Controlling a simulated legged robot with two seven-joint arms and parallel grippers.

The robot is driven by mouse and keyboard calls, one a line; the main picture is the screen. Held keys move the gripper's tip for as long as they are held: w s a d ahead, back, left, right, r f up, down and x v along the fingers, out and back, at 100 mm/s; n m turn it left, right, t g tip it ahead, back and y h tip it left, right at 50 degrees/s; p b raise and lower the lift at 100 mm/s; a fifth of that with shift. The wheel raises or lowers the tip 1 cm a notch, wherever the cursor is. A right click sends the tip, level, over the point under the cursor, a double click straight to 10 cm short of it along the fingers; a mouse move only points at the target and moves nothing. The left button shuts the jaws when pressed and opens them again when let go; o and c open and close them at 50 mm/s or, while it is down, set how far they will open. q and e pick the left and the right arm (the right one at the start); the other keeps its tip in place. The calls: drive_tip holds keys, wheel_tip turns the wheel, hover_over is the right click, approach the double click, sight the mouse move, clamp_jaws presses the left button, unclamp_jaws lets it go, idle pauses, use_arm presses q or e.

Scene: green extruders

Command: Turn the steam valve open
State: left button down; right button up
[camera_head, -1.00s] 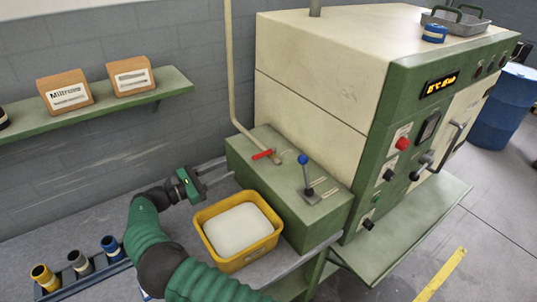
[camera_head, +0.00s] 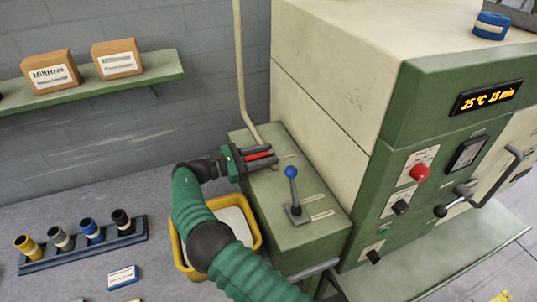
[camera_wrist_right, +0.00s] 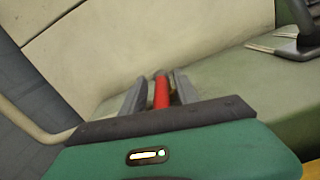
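The steam valve's red handle (camera_head: 258,156) sits at the foot of the thin pipe, on top of the green box beside the machine. My right gripper (camera_head: 264,157) is at the handle, with one finger on each side of it. In the right wrist view, the red handle (camera_wrist_right: 161,92) lies between the two grey fingers (camera_wrist_right: 158,90). Small gaps show between handle and fingers, so the gripper looks open around it and not clamped. The handle's far end and pivot are mostly hidden by the fingers. My left gripper is not in view.
A lever with a blue knob (camera_head: 291,172) stands on the green box (camera_head: 310,238) close to the right. A yellow bin (camera_head: 181,262) of white material is under my right arm. The machine's cream wall (camera_head: 325,100) rises just behind. A cup rack (camera_head: 85,246) lies left.

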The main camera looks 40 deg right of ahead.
drive_tip(key=shift+d+f, duration=0.1)
drive_tip(key=shift+d, duration=0.2)
drive_tip(key=shift+c, duration=2.3)
drive_tip(key=shift+s+a+r, duration=0.15)
drive_tip(key=shift+a+r, duration=0.1)
drive_tip(key=shift+a, duration=0.15)
clamp_jaws()
drive_tip(key=shift+a, duration=0.1)
